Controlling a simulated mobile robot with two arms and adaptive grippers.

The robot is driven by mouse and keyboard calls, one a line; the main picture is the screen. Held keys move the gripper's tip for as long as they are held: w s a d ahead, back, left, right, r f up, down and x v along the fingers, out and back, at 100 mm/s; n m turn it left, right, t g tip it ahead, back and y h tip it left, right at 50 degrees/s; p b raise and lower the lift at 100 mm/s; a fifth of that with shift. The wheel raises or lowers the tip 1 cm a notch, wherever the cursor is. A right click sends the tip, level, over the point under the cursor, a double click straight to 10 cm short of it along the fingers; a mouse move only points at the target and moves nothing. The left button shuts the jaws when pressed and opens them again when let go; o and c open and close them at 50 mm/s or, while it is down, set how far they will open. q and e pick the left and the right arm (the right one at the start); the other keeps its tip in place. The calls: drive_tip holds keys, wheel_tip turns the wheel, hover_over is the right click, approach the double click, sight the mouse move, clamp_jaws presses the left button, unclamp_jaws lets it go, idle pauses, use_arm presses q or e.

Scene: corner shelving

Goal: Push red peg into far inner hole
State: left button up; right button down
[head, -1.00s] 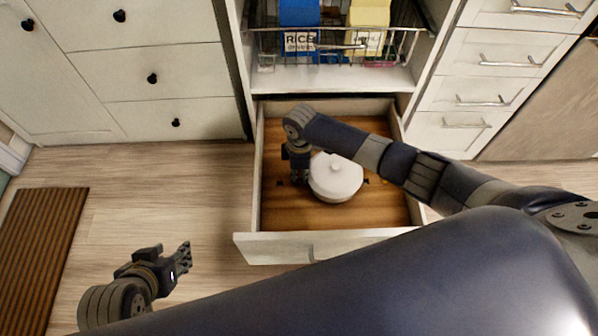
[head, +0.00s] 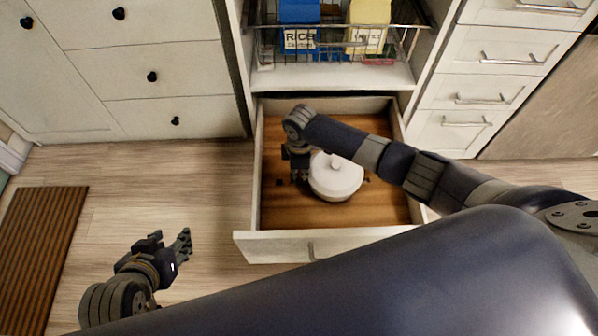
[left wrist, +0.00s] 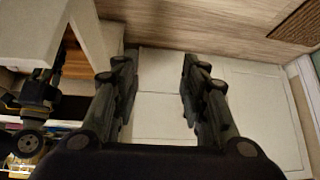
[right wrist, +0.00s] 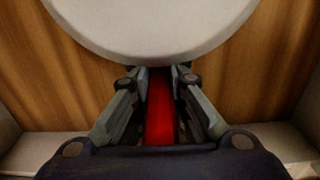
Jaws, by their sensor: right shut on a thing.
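The red peg (right wrist: 160,108) is upright-looking and stands out between the fingers of my right gripper (right wrist: 160,78) in the right wrist view. The gripper is shut on it. In the head view my right gripper (head: 300,178) is low inside the open drawer, just left of the white lidded pot (head: 336,180). The pot's rim (right wrist: 150,50) is right beyond the fingertips in the right wrist view. The peg's lower end and the far inner hole are hidden. Small dark spots beside the pot are too small to identify. My left gripper (head: 186,242) is open and empty above the floor; its fingers (left wrist: 158,72) are apart.
The open drawer (head: 262,243) has a wooden bottom and pale walls close around my right gripper. A wire basket (head: 345,45) with a blue rice box (head: 299,12) and a yellow box (head: 368,14) is on the shelf above. A brown striped mat (head: 40,245) lies left; the floor beside it is clear.

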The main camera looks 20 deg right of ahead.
use_arm(q)
drive_tip(key=shift+w+d+r, duration=0.1)
drive_tip(key=shift+w, duration=0.2)
use_arm(e)
drive_tip(key=shift+f, duration=0.15)
use_arm(q)
drive_tip(key=shift+w, duration=0.1)
drive_tip(key=shift+w+d+r+t, duration=0.15)
drive_tip(key=shift+w+r+t, duration=0.25)
drive_tip(key=shift+w, duration=0.1)
use_arm(e)
drive_tip(key=shift+f, duration=0.25)
drive_tip(key=shift+f+b, duration=0.2)
drive_tip(key=shift+b, duration=0.1)
drive_tip(key=c, duration=1.5)
unclamp_jaws()
use_arm(q)
drive_tip(key=shift+w+d+r+t, duration=0.2)
drive_tip(key=shift+w+r+t, duration=0.15)
drive_tip(key=shift+w, duration=0.2)
drive_tip(key=shift+s, duration=0.15)
use_arm(e)
drive_tip(key=shift+r, duration=0.15)
wheel_tip(320, 180, up, 12)
drive_tip(key=shift+d+f, duration=0.1)
